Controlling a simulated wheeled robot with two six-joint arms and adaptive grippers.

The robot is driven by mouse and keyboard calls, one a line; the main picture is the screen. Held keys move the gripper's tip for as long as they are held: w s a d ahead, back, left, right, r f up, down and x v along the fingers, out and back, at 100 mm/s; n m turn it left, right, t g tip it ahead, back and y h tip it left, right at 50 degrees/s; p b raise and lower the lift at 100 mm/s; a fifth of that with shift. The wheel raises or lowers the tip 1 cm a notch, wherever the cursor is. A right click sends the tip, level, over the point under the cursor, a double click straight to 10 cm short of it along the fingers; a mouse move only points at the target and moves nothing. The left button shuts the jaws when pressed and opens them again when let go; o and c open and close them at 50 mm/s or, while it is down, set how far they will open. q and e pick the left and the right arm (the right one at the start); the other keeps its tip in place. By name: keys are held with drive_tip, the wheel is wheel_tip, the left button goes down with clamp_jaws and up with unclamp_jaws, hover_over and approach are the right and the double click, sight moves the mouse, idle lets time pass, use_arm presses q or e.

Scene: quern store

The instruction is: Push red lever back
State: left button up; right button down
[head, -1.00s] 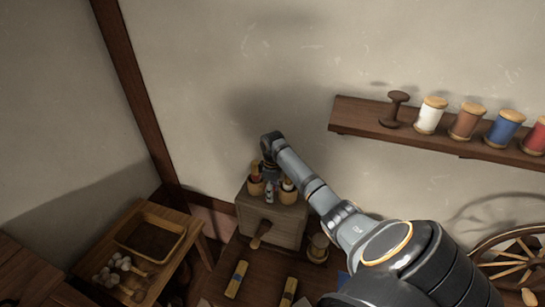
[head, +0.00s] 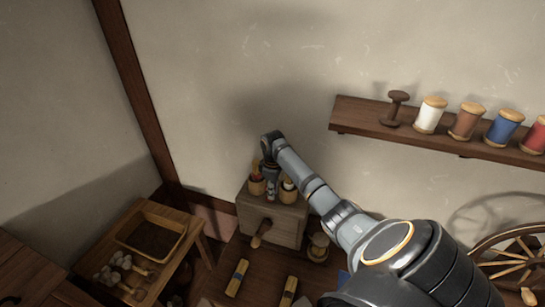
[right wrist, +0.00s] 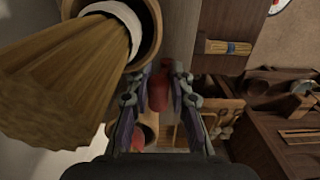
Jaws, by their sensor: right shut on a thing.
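A red lever (right wrist: 160,88) stands between the fingers of my right gripper (right wrist: 159,83) in the right wrist view. The gripper is shut on it. In the head view my right gripper (head: 271,188) points down over the top of a wooden box (head: 272,222), between two round cups. My gripper and wrist hide the lever there, and I cannot make it out. My left gripper is not in view.
Close beside the fingers, a large bristle brush (right wrist: 70,75) sticks out of a cup. Brushes (head: 237,278) lie in front of the box. A low table with a tray (head: 180,243) stands left; a spool shelf (head: 350,117) is on the wall.

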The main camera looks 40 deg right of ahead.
drive_tip(key=shift+w+d+r, duration=0.2)
drive_tip(key=shift+d+r, duration=0.05)
drive_tip(key=shift+d, duration=0.05)
idle(0.5)
drive_tip(key=c, duration=1.6)
unclamp_jaws()
drive_tip(key=o, duration=0.5)
drive_tip(key=shift+d+f, duration=0.15)
drive_tip(key=shift+f, duration=0.1)
drive_tip(key=shift+a+r, duration=0.15)
drive_tip(key=shift+a, duration=0.05)
wheel_tip(320, 180, up, 12)
drive_tip(key=shift+d+f, duration=0.1)
drive_tip(key=shift+f, duration=0.05)
